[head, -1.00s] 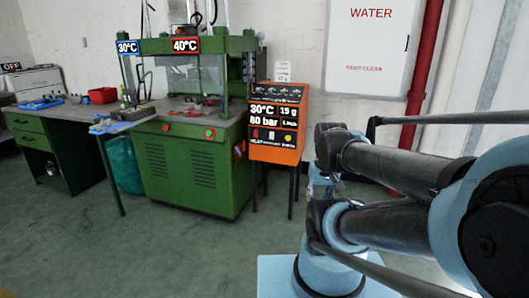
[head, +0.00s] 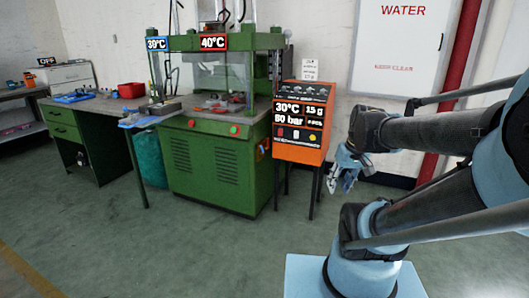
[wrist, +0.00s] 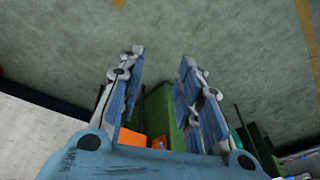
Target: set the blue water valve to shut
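The blue water valve does not show in either view. A white cabinet (head: 398,45) marked WATER and KEEP CLEAR hangs on the back wall at upper right in the head view, its door looking closed. My gripper (head: 345,172) hangs below the cabinet, to the right of the orange control box, and points down. In the wrist view, the two blue fingers of my gripper (wrist: 162,58) are apart with nothing between them but green floor and part of the machine behind.
An orange control box (head: 301,145) on thin legs stands left of my gripper. A green press (head: 212,160) stands beyond it. A red pipe (head: 462,65) runs down the wall right of the cabinet. The floor (head: 230,260) in front is clear.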

